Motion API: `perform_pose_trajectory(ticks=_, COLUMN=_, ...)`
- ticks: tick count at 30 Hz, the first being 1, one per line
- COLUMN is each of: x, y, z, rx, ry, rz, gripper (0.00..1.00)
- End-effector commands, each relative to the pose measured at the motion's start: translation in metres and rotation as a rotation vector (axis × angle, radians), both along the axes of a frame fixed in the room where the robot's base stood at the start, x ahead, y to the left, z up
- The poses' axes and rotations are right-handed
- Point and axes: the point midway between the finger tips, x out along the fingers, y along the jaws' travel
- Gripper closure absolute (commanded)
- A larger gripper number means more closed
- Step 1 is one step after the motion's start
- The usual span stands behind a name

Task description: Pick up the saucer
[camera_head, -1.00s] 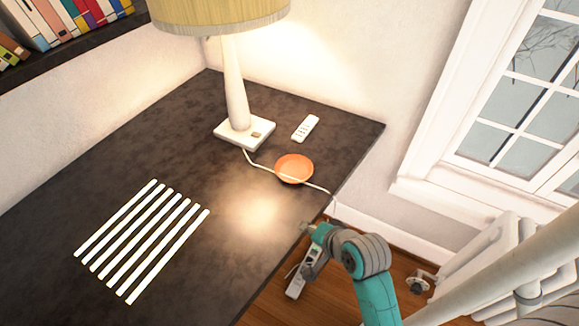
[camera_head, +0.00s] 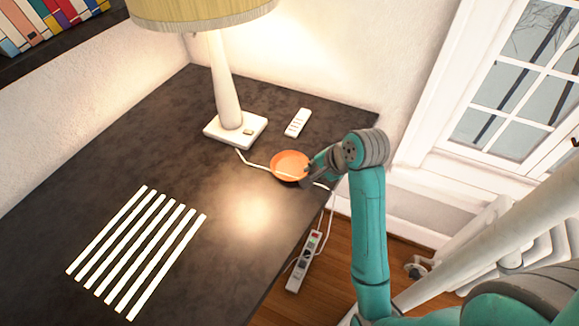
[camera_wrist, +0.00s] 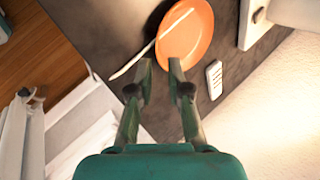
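The saucer is a small orange dish (camera_head: 289,163) on the dark desk, near its right edge and beside the lamp's cord. It also shows in the wrist view (camera_wrist: 188,32), at the top centre, just beyond my fingertips. My gripper (camera_head: 310,170) is at the saucer's right side in the head view. In the wrist view my gripper (camera_wrist: 160,66) has its two fingers apart with a gap between them, and nothing is held. The near rim of the saucer lies close to the fingertips; whether they touch cannot be told.
A lit lamp (camera_head: 235,130) stands behind the saucer on the left; its white cord (camera_head: 255,165) passes by the saucer. A white remote (camera_head: 298,122) lies behind. White strips (camera_head: 135,250) lie on the desk (camera_head: 190,150) at left. A power strip (camera_head: 304,262) is on the floor.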

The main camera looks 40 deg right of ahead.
Motion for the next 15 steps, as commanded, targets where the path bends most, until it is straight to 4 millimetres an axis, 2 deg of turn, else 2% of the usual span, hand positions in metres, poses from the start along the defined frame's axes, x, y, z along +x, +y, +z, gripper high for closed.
perform_pose_trajectory(ticks=3, x=0.008, y=0.000, z=-0.013, rx=0.000, ry=0.001, rz=0.001, gripper=0.83)
perform_pose_trajectory(ticks=11, x=0.019, y=0.003, z=-0.027, rx=0.000, ry=0.000, rz=0.002, gripper=0.83)
perform_pose_trajectory(ticks=15, x=0.030, y=0.008, z=-0.043, rx=0.000, ry=0.001, rz=0.004, gripper=0.83)
